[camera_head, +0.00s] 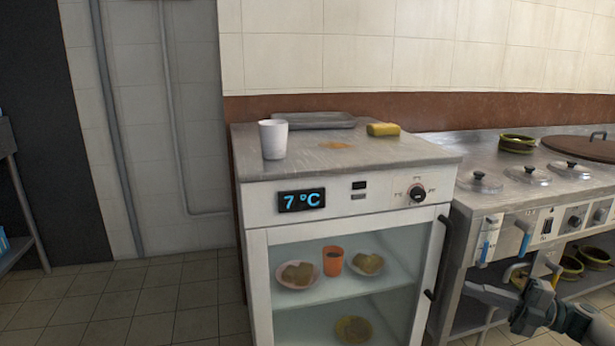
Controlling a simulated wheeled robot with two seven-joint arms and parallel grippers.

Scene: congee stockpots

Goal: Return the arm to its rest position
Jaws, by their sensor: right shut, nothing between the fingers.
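My right gripper (491,293) shows at the lower right, in front of the steel stove counter (446,225) and to the right of the fridge's dark door handle (437,258). It is shut with nothing held, and it appears apart from the handle. My left gripper is out of view. The white glass-fronted fridge (259,285) stands in the middle with its door shut and its display (301,200) reading 7 °C.
On the fridge top are a white cup (273,139), a metal tray (314,120) and a yellow sponge (383,129). Inside are plates of food and an orange cup (333,261). Lidded wells (528,174) sit on the counter. The tiled floor (150,305) at left is clear.

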